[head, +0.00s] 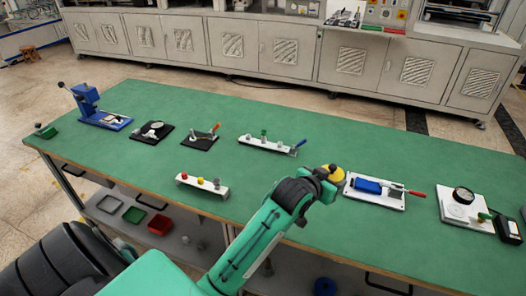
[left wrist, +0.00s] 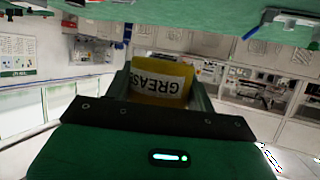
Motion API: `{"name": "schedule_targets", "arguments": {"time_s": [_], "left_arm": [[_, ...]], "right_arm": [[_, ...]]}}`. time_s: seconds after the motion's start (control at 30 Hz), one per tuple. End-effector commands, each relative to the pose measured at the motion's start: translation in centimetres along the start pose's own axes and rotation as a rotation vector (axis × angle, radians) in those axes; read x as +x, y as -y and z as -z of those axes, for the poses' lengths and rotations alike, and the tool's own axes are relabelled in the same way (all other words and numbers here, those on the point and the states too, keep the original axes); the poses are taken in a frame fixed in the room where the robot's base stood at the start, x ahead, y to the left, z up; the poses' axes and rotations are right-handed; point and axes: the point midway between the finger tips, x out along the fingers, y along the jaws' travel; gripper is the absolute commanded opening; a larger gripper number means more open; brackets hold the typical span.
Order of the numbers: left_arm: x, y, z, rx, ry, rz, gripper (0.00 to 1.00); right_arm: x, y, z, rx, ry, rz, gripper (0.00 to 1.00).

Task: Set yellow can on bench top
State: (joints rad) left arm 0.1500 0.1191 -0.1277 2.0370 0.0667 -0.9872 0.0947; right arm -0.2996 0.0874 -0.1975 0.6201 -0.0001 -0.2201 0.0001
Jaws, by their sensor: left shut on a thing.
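The yellow can (head: 338,177) is at the end of my left arm, over the near part of the green bench top (head: 290,115). It also shows in the left wrist view (left wrist: 165,68), with a white label reading GREASE upside down. My left gripper (head: 329,172) is shut on the can, which sits between its two fingers (left wrist: 160,85). My wrist hides part of the can in the head view. I cannot tell whether the can touches the bench. My right gripper is not in view.
Right of the can is a white board with a blue cylinder and red handle (head: 372,188). A white strip with small knobs (head: 203,184) lies left, another (head: 268,145) behind. A blue press (head: 92,105) stands far left. Bench between them is clear.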

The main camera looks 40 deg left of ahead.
Motion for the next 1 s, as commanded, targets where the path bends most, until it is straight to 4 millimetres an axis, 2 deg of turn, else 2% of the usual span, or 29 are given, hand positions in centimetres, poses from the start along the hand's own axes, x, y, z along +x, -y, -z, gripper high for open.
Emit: {"name": "schedule_targets", "arguments": {"time_s": [0.03, 0.23, 0.37, 0.43, 1.0], "left_arm": [[0.5, 0.3, 0.9, 0.004, -0.006, 0.001, 0.18], [1.3, 0.8, 2.4, 0.006, -0.002, 0.002, 0.18], [1.4, 0.8, 2.4, 0.007, 0.001, 0.002, 0.18], [1.7, 0.8, 1.7, 0.006, 0.004, 0.002, 0.18], [6.7, 0.9, -10.7, 0.006, 0.005, 0.003, 0.18]], "right_arm": [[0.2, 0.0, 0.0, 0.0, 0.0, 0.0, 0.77], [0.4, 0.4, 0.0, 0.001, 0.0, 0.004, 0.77], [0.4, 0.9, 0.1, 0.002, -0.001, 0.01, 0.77], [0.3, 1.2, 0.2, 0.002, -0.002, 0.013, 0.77], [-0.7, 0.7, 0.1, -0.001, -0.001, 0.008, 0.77]]}}
